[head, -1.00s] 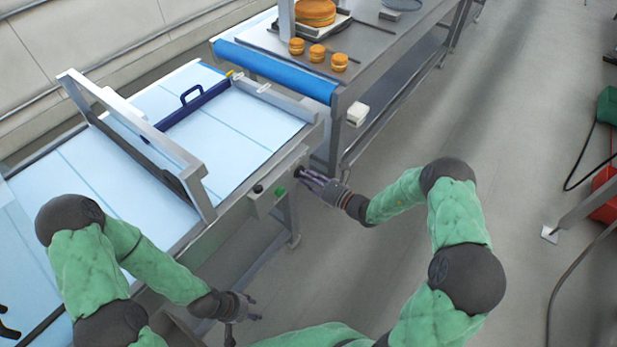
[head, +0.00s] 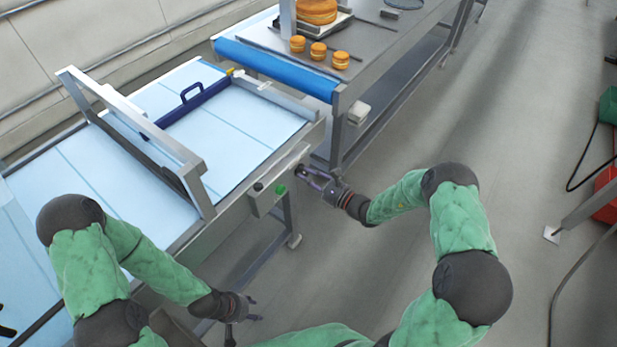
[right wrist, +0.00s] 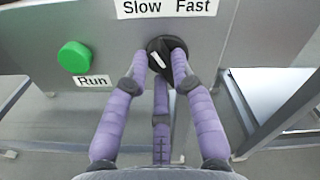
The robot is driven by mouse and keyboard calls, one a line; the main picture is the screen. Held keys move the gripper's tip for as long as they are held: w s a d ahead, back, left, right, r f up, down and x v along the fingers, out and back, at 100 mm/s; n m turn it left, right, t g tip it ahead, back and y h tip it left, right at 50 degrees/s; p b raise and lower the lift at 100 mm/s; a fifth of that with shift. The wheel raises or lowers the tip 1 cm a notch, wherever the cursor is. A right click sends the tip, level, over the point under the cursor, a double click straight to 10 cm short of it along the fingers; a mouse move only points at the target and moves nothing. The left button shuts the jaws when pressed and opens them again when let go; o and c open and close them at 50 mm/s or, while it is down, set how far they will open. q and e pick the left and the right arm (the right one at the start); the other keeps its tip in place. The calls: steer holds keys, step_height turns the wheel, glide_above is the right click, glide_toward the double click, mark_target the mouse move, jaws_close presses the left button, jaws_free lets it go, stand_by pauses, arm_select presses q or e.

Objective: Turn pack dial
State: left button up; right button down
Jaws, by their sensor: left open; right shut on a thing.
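The pack dial (right wrist: 158,58) is a black round knob with a white pointer mark, on the grey panel below a label reading Slow and Fast. The white mark slants, its upper end towards the Slow side. My right gripper (right wrist: 164,62) is shut on the dial, with its purple fingers around the knob. In the head view my right gripper (head: 306,173) reaches the panel at the end of the conveyor, and the dial is mostly hidden there. My left gripper (head: 250,308) is open and empty, low in front of the conveyor frame, apart from everything.
A green Run button (right wrist: 75,57) sits left of the dial, and a black button (head: 258,187) is further along the panel. The blue-white conveyor (head: 240,120) lies beyond. A steel table (head: 375,50) with filled rounds (head: 318,51) stands behind.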

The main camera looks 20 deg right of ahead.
stand_by(0.3)
steer(key=c, duration=1)
jaws_free()
steer(key=shift+c, duration=0.2)
steer(key=v, duration=1.2)
steer(key=shift+d, duration=0.1)
